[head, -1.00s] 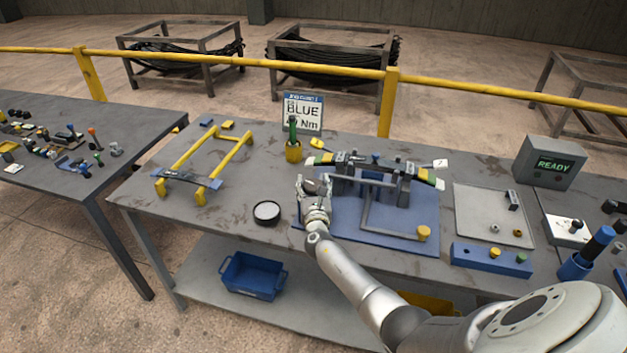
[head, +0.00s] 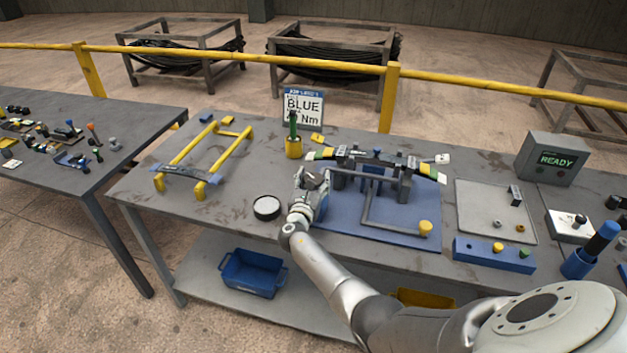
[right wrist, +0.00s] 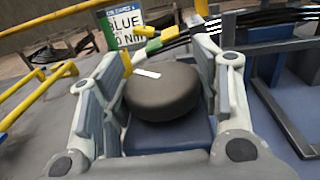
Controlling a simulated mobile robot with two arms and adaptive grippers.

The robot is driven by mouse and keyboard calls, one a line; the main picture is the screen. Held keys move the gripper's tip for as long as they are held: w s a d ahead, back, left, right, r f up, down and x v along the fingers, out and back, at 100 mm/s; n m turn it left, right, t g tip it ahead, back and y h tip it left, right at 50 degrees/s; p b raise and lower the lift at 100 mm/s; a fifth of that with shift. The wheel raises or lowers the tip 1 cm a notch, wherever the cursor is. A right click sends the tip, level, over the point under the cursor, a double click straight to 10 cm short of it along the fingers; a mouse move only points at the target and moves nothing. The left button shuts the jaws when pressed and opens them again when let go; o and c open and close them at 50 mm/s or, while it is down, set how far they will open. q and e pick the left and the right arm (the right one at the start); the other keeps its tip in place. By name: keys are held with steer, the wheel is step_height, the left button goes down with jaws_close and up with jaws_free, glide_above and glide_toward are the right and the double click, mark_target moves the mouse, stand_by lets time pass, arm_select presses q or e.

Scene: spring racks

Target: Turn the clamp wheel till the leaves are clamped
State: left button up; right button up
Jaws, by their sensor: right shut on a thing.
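The clamp wheel (right wrist: 166,92) is a dark grey disc with a white mark on its top, above a blue block (right wrist: 168,135) in the right wrist view. My right gripper (right wrist: 160,95) has its fingers on both sides of the wheel and is shut on it. In the head view the right gripper (head: 312,182) is at the left end of the clamp fixture and mostly hides the wheel. The stack of dark leaves (head: 385,163), with green and yellow ends, lies across the grey clamp posts (head: 405,185). Whether the leaves are pressed tight cannot be told. My left gripper is not in view.
The fixture stands on a blue plate (head: 345,222) with a bent grey bar (head: 375,222). A black round dish (head: 267,208), a yellow rack (head: 205,160) and a green-handled tool in a yellow cup (head: 293,148) are left of it. A box reads READY (head: 552,158).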

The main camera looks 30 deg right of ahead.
steer(key=o, duration=1)
steer(key=v, duration=1.2)
steer(key=shift+r, duration=0.1)
